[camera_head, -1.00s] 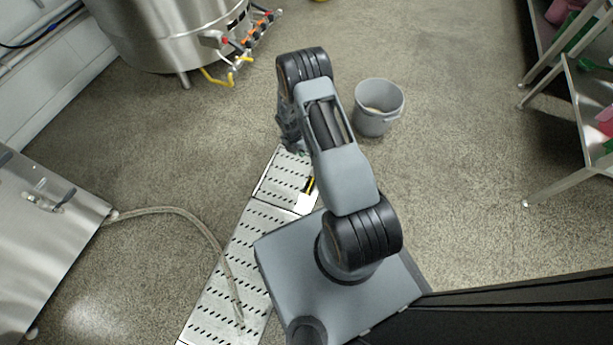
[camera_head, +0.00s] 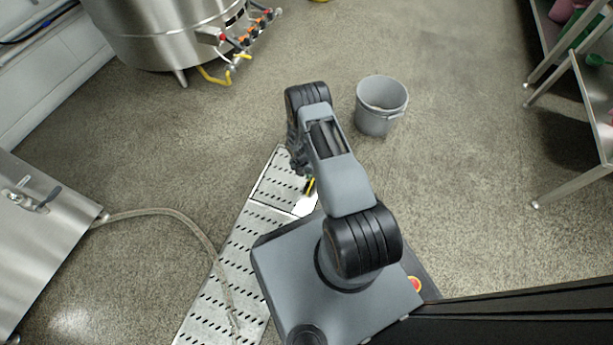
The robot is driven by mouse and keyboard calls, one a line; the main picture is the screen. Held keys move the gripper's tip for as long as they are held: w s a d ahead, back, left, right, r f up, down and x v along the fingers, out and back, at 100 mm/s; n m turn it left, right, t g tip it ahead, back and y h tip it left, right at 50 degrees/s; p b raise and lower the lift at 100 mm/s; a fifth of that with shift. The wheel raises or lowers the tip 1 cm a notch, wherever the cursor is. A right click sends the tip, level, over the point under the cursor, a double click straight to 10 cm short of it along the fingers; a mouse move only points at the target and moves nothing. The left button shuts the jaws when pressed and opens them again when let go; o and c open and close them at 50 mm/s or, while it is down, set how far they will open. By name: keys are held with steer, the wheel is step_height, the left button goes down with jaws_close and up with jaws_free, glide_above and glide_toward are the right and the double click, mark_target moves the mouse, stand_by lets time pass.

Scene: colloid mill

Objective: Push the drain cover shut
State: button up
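The drain cover (camera_head: 276,182) is a perforated steel plate on the floor, left of my arm. It lies at the far end of a row of similar perforated plates (camera_head: 232,275), with a dark seam between them. A bright white patch (camera_head: 306,206) and a small black-and-yellow piece (camera_head: 310,187) show at its right side. My gripper (camera_head: 301,166) is low by the cover's right edge, mostly hidden behind my arm. Its fingers are too small and covered to tell whether they are open or touch the cover.
A grey bucket (camera_head: 380,122) stands right of my arm. A hose (camera_head: 190,222) runs from a steel cabinet (camera_head: 38,235) across the drain plates. A steel tank (camera_head: 160,35) stands at the back left, and a metal shelf (camera_head: 590,110) at the right. The floor between is clear.

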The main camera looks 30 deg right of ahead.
steer(key=shift+f, duration=0.5)
steer(key=shift+c, duration=0.3)
jaws_close()
stand_by(0.9)
steer(key=shift+o, duration=0.3)
jaws_free()
step_height(320, 180, up, 14)
steer(key=w+a+p, duration=0.1)
steer(key=p, duration=0.5)
steer(key=shift+w+a+f, duration=0.2)
steer(key=shift+w+a, duration=0.15)
steer(key=shift+w, duration=0.05)
steer(key=shift+d, duration=0.1)
